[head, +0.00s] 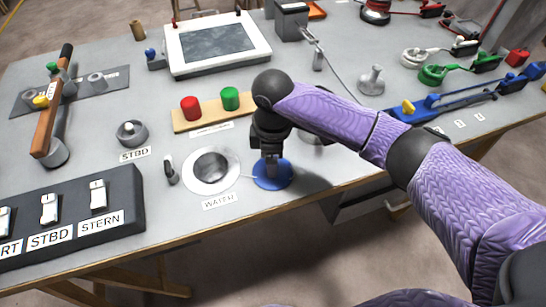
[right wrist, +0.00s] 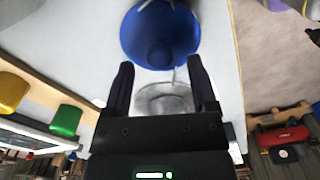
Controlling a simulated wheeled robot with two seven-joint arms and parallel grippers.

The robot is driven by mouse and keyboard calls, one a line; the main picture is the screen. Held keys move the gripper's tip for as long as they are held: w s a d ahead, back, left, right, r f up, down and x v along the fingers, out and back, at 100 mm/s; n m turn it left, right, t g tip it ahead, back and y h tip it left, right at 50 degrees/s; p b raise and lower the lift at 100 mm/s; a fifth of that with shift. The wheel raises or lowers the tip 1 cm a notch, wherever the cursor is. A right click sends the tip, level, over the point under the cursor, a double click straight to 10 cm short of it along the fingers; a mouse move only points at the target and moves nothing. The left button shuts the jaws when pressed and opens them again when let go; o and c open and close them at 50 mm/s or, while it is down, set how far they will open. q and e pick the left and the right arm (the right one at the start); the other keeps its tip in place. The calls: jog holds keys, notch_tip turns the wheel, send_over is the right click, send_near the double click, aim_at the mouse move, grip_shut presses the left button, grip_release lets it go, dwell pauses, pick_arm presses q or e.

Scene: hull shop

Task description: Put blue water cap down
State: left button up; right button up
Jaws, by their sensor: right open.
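The blue water cap (head: 273,174) lies flat on the grey bench, just right of the round metal filler (head: 212,171) labelled WATER. A thin cord seems to join the two. My right gripper (head: 271,176) points down at the cap from above, and its lower end covers part of it. In the right wrist view the cap (right wrist: 160,40) shows its round blue face with a central knob, at and beyond the fingertips. The right fingers (right wrist: 158,72) are spread apart with nothing clamped between them. The filler (right wrist: 165,98) shows behind them. My left gripper is not in view.
Red (head: 191,108) and green (head: 230,98) caps stand on a wooden strip behind the filler. A black switch box (head: 75,215) sits at front left. The bench's front edge runs close to the blue cap.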

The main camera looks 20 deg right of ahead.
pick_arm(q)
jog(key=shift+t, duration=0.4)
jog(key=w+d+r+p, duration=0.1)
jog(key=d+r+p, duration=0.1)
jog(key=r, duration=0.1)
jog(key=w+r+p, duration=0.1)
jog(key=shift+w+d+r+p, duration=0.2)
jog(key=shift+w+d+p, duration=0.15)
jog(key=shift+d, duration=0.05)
pick_arm(e)
notch_tip(320, 180, up, 11)
jog(key=shift+f, duration=0.2)
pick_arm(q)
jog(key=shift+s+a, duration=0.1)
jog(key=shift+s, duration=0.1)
pick_arm(e)
jog(key=shift+f, duration=0.1)
